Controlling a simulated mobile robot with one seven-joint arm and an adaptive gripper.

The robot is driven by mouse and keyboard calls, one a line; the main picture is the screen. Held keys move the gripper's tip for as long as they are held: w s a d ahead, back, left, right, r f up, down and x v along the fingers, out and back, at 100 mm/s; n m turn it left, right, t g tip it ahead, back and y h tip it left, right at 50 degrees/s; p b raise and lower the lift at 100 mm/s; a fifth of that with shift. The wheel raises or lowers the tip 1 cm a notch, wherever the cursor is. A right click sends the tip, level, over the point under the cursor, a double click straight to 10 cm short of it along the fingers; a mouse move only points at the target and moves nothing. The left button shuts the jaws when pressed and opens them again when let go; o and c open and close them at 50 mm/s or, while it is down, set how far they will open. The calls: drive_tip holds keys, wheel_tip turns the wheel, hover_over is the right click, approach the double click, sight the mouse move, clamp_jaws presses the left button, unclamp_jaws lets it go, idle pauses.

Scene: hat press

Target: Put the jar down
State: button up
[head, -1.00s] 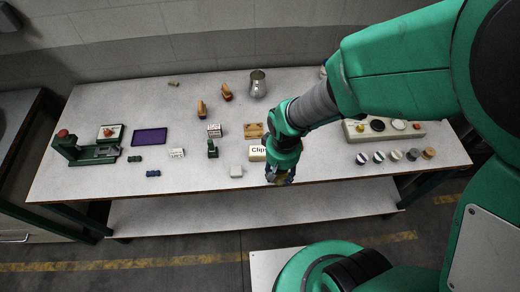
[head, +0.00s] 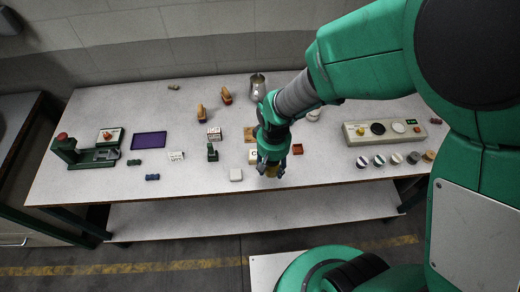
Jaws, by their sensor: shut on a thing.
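My gripper (head: 271,172) is over the front part of the table, right of the small white block. It is shut on a small amber-brown jar (head: 273,171), which shows only partly between the fingers. I cannot tell whether the jar touches the table top. A row of several small round jars (head: 396,159) with grey, white and brown tops stands at the front right of the table (head: 330,180), apart from my gripper.
A white block (head: 236,175) and a green stamp-like tool (head: 212,152) stand left of my gripper. A pale panel (head: 384,130) with round knobs lies behind the jar row. A metal pitcher (head: 257,86) stands behind my arm. The front edge between gripper and jars is clear.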

drive_tip(key=w+a, duration=0.1)
drive_tip(key=w, duration=0.2)
drive_tip(key=w+a, duration=0.1)
drive_tip(key=w, duration=0.2)
drive_tip(key=w+f+b, duration=0.1)
drive_tip(key=w, duration=0.3)
drive_tip(key=shift+a, duration=0.4)
drive_tip(key=shift+w, duration=0.1)
drive_tip(key=shift+w+a, duration=0.1)
drive_tip(key=shift+w, duration=0.15)
drive_tip(key=shift+w+f+b, duration=0.1)
drive_tip(key=shift+f+b, duration=0.55)
drive_tip(key=shift+f, duration=1.1)
drive_tip(key=shift+f, duration=0.1)
drive_tip(key=o, duration=1.4)
wheel_tip(320, 180, up, 12)
drive_tip(key=p, duration=0.2)
